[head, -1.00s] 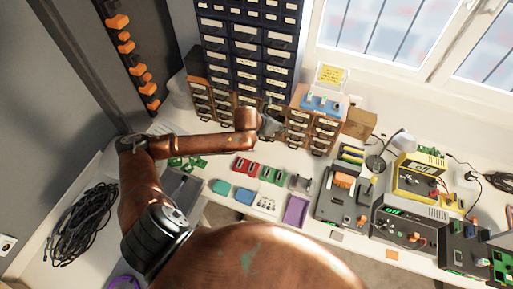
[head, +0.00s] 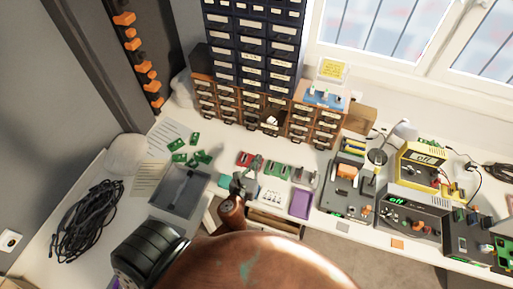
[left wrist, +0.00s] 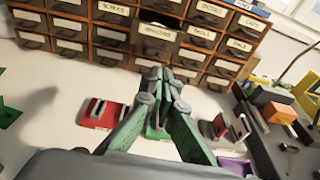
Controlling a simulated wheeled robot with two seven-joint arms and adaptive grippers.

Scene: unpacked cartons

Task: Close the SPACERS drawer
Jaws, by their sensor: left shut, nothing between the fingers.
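A brown cabinet of small labelled drawers (head: 228,103) stands at the back of the bench, below dark drawers. One drawer (head: 271,119) in its middle sticks out, with something pale inside. In the left wrist view a drawer (left wrist: 157,32) with a dark gap above its front also stands out; I cannot read its label surely as SPACERS. My left gripper (head: 239,183) is shut and empty, over the front of the bench, well apart from the cabinet. In the left wrist view its fingertips (left wrist: 161,76) point toward the cabinet. My right gripper is out of view.
Red (head: 249,160) and green (head: 279,171) parts lie between gripper and cabinet. A grey bin (head: 180,190) is at left, a purple tray (head: 300,204) at right. Electronic devices (head: 411,212) fill the right side. Cables (head: 88,220) lie at far left.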

